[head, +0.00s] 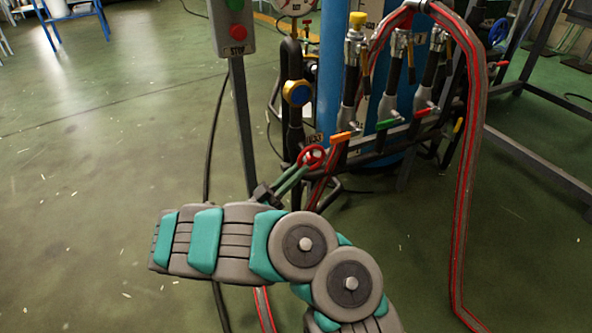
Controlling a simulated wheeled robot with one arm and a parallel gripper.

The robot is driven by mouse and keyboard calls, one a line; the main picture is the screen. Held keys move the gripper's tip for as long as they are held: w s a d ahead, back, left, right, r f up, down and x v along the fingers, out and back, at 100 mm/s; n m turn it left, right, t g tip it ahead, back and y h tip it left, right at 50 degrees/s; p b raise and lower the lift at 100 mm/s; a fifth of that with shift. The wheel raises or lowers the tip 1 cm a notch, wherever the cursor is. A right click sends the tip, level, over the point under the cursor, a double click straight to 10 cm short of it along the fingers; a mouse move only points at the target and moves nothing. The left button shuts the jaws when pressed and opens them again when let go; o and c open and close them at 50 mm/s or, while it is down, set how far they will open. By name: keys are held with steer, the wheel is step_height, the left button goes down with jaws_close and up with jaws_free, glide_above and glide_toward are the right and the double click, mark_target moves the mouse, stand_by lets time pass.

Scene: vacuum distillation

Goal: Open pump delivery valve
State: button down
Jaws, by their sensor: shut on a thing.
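A small red round valve handwheel (313,153) sits low on the dark pipework in the middle of the head view. My gripper (299,171) reaches up to it from the lower left, with its two green fingers shut on the wheel's near rim. The fingertips partly cover the rim, so the exact contact is hard to see. Which valve is the pump delivery valve is not labelled legibly.
Right beside the wheel are an orange lever (342,137), a green lever (389,123) and a red lever (424,112). A stop button post (240,120) stands left. Red-striped hoses (463,190) hang right. Open floor lies left.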

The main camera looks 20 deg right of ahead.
steer(key=shift+f, duration=0.1)
stand_by(0.5)
steer(key=c, duration=0.9)
jaws_free()
steer(key=shift+d, duration=0.1)
